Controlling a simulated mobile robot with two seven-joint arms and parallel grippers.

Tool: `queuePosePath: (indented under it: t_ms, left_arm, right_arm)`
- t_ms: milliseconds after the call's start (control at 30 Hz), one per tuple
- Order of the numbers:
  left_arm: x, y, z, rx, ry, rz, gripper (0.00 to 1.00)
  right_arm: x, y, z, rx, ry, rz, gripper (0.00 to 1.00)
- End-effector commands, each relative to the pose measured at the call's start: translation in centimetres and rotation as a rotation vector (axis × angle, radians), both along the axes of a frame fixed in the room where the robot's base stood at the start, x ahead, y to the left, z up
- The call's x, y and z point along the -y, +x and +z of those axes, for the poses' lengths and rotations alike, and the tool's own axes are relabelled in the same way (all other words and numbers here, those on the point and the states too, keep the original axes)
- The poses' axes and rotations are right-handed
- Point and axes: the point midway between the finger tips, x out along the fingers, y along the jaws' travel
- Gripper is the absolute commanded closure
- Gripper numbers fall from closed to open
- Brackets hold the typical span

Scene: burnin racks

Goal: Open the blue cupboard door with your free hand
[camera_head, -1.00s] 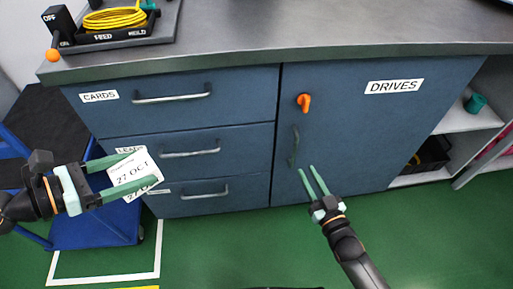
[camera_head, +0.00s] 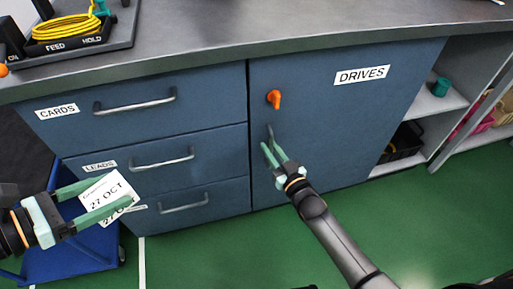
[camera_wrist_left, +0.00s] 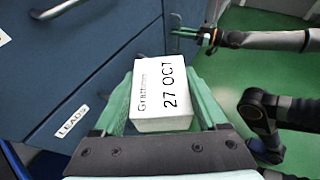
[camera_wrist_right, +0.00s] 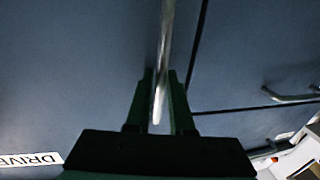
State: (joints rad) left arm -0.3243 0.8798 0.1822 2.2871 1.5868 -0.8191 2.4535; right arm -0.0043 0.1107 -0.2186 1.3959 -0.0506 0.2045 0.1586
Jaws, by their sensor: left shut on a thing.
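The blue cupboard door (camera_head: 345,120), labelled DRIVES, is shut flush with the cabinet front. Its upright grey handle (camera_head: 270,132) is near the left edge, below an orange turn-catch (camera_head: 274,98). My right gripper (camera_head: 267,149) is at the handle, fingers pointing up at it. In the right wrist view the handle bar (camera_wrist_right: 165,50) runs between its two fingers (camera_wrist_right: 161,92), which are apart with gaps beside the bar. My left gripper (camera_head: 112,185) is shut on a white box (camera_head: 104,192) marked 27 OCT, in front of the lower drawers; the box also fills its jaws in the left wrist view (camera_wrist_left: 155,112).
Drawers labelled CARDS (camera_head: 140,115) and LEADS (camera_head: 165,150), plus another, are shut left of the door. Open shelves (camera_head: 440,103) stand to the right. A blue cart (camera_head: 75,250) is at lower left. Green floor (camera_head: 440,220) before the door is clear except my arm.

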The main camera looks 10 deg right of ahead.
Motion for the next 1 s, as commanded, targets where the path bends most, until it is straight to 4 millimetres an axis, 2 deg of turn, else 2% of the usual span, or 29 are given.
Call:
queuePosePath:
  t_ms: [33, 167, 1000]
  left_arm:
    - [0.00, 0.01, 0.05, 0.001, -0.001, 0.000, 0.79]
    - [0.00, 0.01, 0.05, 0.001, -0.001, 0.000, 0.79]
    - [0.00, 0.01, 0.05, 0.001, 0.000, 0.000, 0.79]
  right_arm:
    - [0.00, -0.02, 0.00, 0.000, 0.000, 0.000, 0.86]
    - [0.01, -0.03, -0.01, 0.000, 0.000, 0.000, 1.00]
    - [0.03, -0.03, -0.02, 0.000, -0.001, 0.000, 1.00]
